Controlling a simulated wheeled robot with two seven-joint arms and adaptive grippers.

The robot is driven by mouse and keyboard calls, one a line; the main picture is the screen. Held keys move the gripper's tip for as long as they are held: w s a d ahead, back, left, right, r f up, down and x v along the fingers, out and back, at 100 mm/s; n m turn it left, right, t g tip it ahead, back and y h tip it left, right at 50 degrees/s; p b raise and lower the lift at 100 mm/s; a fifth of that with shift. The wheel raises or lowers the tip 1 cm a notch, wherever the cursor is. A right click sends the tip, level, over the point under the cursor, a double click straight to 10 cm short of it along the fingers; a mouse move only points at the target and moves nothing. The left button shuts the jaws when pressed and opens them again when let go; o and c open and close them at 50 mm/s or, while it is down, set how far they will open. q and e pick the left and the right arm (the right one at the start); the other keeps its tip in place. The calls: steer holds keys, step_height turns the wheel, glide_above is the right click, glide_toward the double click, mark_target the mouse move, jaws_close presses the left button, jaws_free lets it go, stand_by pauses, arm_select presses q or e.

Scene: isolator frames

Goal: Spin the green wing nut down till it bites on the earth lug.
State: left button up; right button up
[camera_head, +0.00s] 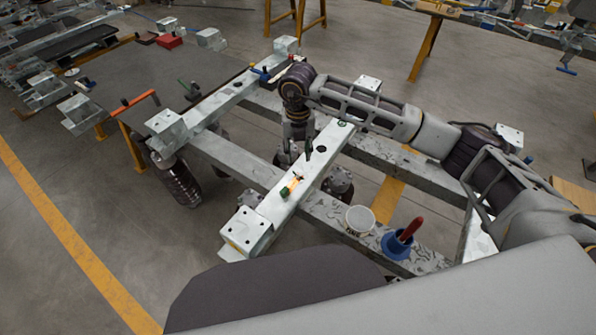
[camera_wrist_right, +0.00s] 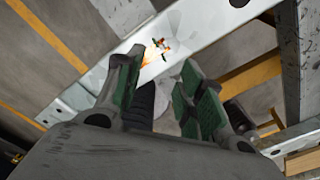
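A small green piece (camera_head: 284,193), which may be the wing nut, shows on the pale steel crossbar (camera_head: 325,150) beside a small orange-yellow piece (camera_head: 293,184). I cannot make out the earth lug for certain. In the right wrist view a small orange, white and green cluster (camera_wrist_right: 160,46) lies on the bar beyond my fingertips. My right gripper (camera_head: 298,153) points down over the same bar, farther along it from the green piece. In the wrist view its green-padded fingers (camera_wrist_right: 160,78) stand apart with nothing between them. My left gripper is not in view.
A white tub (camera_head: 360,220) and a blue container (camera_head: 397,245) with a red-handled tool stand on the near rail. A white bracket block (camera_head: 246,230) sits at the bar's near end. Orange-handled clamps (camera_head: 135,102) are at the left.

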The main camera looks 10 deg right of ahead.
mark_target(298, 174)
step_height(298, 174, down, 9)
steer(key=shift+r, duration=0.15)
steer(key=shift+f, duration=0.8)
steer(key=shift+c, duration=0.2)
steer(key=c, duration=0.7)
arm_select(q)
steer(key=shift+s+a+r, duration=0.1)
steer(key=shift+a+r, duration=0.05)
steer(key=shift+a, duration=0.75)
arm_select(e)
jaws_close()
